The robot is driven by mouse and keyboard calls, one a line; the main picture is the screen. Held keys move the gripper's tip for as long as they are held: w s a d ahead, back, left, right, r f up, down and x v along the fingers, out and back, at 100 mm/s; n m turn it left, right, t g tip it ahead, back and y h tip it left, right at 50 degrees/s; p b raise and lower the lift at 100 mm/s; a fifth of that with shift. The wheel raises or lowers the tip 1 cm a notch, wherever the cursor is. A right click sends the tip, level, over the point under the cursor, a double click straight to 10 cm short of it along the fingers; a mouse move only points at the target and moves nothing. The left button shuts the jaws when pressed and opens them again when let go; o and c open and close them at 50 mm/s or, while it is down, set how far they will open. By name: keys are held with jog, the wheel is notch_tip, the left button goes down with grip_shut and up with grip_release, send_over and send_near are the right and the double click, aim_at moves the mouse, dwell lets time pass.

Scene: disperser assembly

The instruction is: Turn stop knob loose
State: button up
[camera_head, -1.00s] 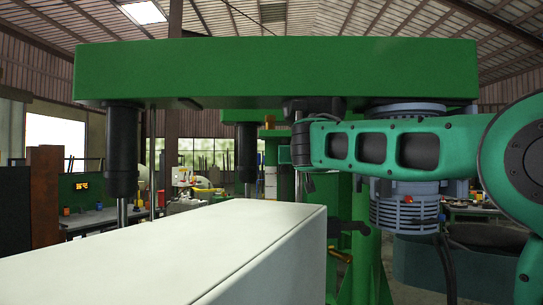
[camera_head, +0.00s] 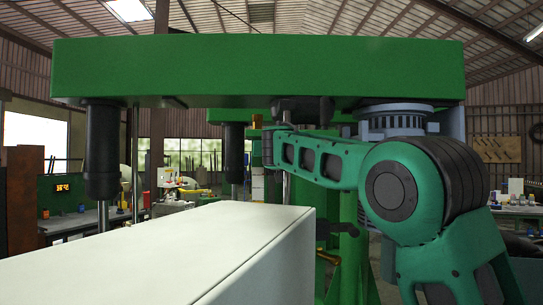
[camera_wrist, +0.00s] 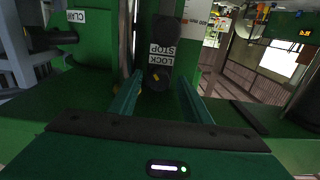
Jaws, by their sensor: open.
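In the wrist view, a dark round knob (camera_wrist: 157,77) with a small yellow mark sits on a green column below upside-down labels reading LOCK and STOP (camera_wrist: 162,52). My gripper (camera_wrist: 161,84) is open, its two green fingers apart on the left and right of the knob as seen in this view. I cannot tell whether the fingertips reach around it, and no contact shows. In the head view, my green arm extends leftward under the machine's green top beam (camera_head: 260,70). The gripper and the knob cannot be made out there.
A dark handle (camera_wrist: 50,38) sticks out beside a CLAMP label (camera_wrist: 76,16) in the wrist view. In the head view, a white box-like block (camera_head: 190,255) fills the front, a black cylinder (camera_head: 102,150) hangs at the left, and a black lever (camera_head: 337,229) sits beyond the block.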

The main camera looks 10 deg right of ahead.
jog(key=shift+w+d, duration=0.1)
jog(key=c, duration=1)
jog(key=shift+c, duration=0.2)
